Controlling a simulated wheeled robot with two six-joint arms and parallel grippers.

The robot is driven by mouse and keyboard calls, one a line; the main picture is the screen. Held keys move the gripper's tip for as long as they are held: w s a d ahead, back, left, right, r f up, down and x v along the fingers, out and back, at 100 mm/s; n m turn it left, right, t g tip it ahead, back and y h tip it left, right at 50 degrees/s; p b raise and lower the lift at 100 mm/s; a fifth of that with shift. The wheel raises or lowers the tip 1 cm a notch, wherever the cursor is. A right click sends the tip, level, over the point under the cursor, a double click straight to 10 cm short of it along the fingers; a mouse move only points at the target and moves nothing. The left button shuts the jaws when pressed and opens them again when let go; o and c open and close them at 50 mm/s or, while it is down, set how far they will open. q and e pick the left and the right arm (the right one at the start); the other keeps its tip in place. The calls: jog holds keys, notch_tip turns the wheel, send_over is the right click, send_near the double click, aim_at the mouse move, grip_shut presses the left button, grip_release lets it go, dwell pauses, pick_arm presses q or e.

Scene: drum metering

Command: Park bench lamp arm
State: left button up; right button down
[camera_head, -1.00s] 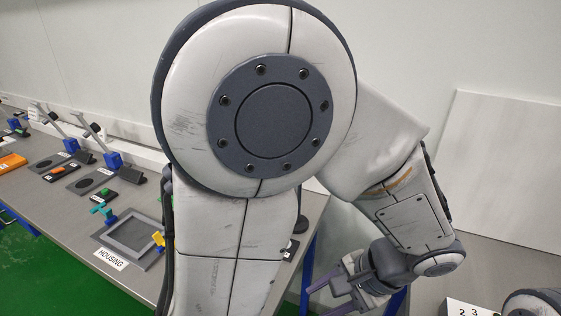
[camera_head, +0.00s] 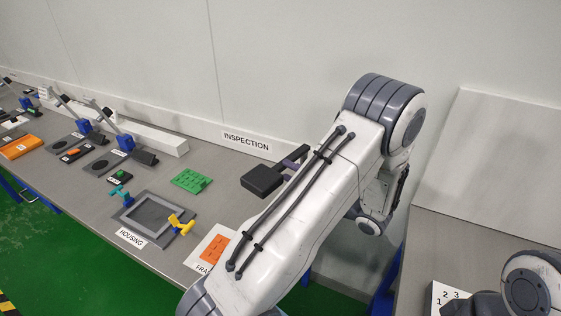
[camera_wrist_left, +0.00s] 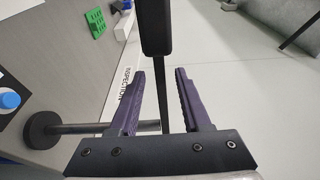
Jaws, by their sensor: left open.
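The bench lamp's dark, block-shaped head (camera_head: 262,180) is beside the INSPECTION label in the head view. In the left wrist view the lamp head (camera_wrist_left: 155,25) is at the top, and its thin dark arm (camera_wrist_left: 165,85) runs down between my fingers. A post (camera_wrist_left: 82,128) and round dark base (camera_wrist_left: 43,130) are at the left. My left gripper (camera_head: 297,160) is open, its purple fingers on either side of the lamp arm in the left wrist view (camera_wrist_left: 160,72). I cannot tell whether they touch it. My right gripper is not in view.
The HOUSING tray (camera_head: 155,218), with teal and yellow clamps, and a green part (camera_head: 191,181) are left of my arm. An orange part (camera_head: 214,248) lies on the FRAME card. Tilted-arm fixtures (camera_head: 124,142) stand farther left. A white wall is behind.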

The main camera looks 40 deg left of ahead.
aim_at(284, 169)
pick_arm(q)
jog(key=shift+a+p, duration=0.55)
jog(key=shift+a, duration=1.5)
grip_shut()
